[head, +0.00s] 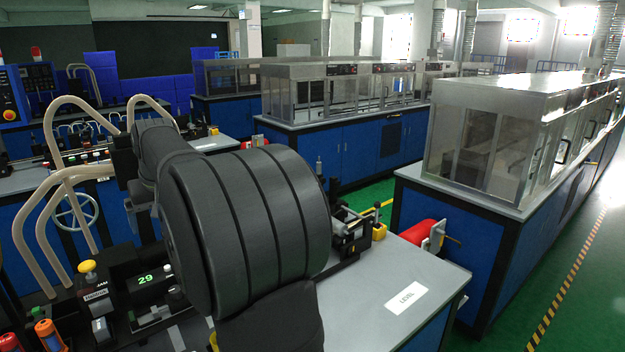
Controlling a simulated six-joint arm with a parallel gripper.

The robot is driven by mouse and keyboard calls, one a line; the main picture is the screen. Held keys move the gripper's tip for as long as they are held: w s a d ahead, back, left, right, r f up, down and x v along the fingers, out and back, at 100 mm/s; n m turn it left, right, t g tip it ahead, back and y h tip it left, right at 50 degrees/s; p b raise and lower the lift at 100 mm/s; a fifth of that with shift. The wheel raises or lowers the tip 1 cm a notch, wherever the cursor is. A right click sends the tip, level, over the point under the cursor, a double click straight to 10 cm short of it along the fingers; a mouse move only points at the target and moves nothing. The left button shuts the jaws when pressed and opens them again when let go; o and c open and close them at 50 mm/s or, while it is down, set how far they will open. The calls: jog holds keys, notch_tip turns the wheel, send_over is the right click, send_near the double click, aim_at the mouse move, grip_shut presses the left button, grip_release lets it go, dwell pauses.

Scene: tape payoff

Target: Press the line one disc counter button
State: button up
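A black counter box with a green display reading 29 (146,279) stands at the lower left on the near bench. My dark grey arm fills the middle of the view and hides part of the bench to the right of the counter. My gripper's fingers cannot be made out in this view.
A yellow mushroom knob (87,267) stands left of the counter, with orange-capped items (46,331) nearer. Beige curved tubes (60,205) rise behind them. The bench top around the LEVEL label (407,298) is clear. A red cylinder (421,234) lies beyond its right side.

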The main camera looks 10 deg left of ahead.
grip_shut()
dwell(1.5)
